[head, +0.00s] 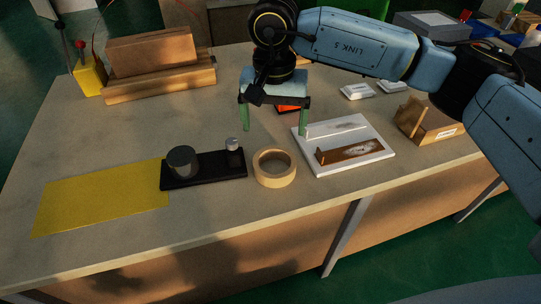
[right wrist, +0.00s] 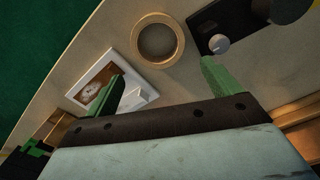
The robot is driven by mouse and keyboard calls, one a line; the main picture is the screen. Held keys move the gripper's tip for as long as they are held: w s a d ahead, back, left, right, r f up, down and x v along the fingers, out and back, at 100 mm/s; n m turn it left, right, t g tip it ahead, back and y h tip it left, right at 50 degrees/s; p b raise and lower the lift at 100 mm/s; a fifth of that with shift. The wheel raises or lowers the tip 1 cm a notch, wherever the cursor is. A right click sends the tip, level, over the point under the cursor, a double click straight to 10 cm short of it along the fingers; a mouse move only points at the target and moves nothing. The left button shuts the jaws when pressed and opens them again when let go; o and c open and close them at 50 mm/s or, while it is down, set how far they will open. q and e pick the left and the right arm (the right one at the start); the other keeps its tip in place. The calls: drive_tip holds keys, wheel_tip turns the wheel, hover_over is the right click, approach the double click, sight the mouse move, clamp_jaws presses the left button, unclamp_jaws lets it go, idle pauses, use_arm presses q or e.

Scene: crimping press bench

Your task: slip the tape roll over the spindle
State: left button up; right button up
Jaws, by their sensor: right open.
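The tape roll (head: 274,180) is a tan ring lying flat on the bench, just right of a black base plate (head: 206,182). On the plate stand a wide dark cylinder (head: 182,161) and a small grey peg (head: 233,145); the cylinder looks like the spindle. My right gripper (head: 275,132) is open and empty above the bench, behind the tape roll, green fingers pointing down. In the right wrist view the tape roll (right wrist: 138,40) lies beyond the fingertips (right wrist: 161,76), apart from them, with the peg (right wrist: 218,44) to its right. My left gripper is not in view.
A white tray (head: 378,160) with a brown part lies right of the tape roll. A yellow mat (head: 95,198) lies left of the plate. Wooden blocks (head: 150,52) stand at the back left, a cardboard box (head: 433,125) at the right. The bench's left middle is clear.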

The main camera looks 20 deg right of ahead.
drive_tip(key=b, duration=0.1)
hover_over(274, 171)
wheel_tip(274, 171, down, 6)
drive_tip(key=shift+f+b, duration=0.8)
drive_tip(key=shift+f, duration=2)
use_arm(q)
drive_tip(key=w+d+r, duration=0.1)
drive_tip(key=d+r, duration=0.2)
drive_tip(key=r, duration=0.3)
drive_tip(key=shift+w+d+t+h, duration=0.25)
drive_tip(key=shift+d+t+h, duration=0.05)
use_arm(e)
drive_tip(key=c, duration=0.6)
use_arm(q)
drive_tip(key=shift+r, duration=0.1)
use_arm(e)
drive_tip(key=shift+r, duration=0.15)
drive_tip(key=shift+c, duration=0.2)
